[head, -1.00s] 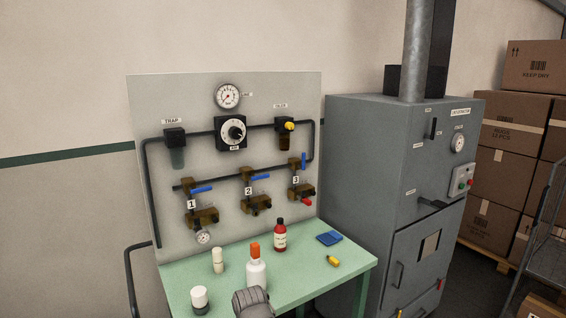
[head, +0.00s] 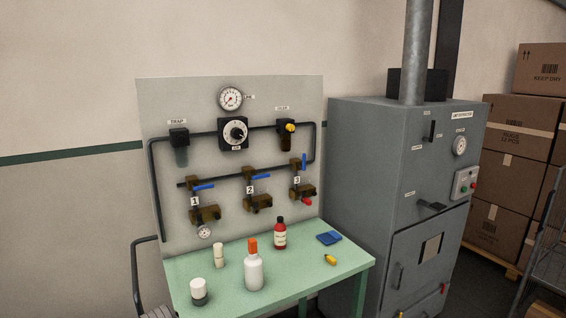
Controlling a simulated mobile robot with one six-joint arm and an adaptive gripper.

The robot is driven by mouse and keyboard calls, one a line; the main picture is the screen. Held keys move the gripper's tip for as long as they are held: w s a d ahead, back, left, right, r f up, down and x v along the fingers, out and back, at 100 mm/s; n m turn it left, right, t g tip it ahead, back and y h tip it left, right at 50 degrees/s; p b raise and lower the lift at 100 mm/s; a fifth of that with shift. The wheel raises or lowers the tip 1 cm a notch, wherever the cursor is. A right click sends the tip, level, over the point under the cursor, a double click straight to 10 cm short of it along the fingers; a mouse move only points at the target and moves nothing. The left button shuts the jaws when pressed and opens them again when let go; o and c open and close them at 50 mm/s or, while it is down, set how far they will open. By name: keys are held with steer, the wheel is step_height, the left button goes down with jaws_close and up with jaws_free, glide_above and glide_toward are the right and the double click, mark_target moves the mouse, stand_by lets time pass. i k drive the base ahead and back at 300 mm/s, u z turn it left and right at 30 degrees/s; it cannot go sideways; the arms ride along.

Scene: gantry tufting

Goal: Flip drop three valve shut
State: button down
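The drop three valve is at the right of the lower pipe row on the grey panel (head: 230,90). Its blue lever (head: 304,162) stands upright, above the label marked 3 (head: 297,180). A brass block (head: 303,192) with a red fitting (head: 306,201) hangs below it. The levers of drop one (head: 203,187) and drop two (head: 257,176) lie roughly level, pointing right. My gripper's fingers are not in view.
The green table (head: 225,285) below the panel holds a white bottle with an orange cap (head: 253,271), a red bottle (head: 280,234), small white containers, a blue item (head: 329,238) and a yellow item (head: 330,259). A grey cabinet (head: 365,180) stands close on the right.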

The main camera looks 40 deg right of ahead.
mark_target(302, 167)
steer(key=u, duration=0.35)
steer(key=k, duration=0.95)
steer(key=z, duration=1.45)
steer(key=i, duration=0.65)
steer(key=z, duration=0.05)
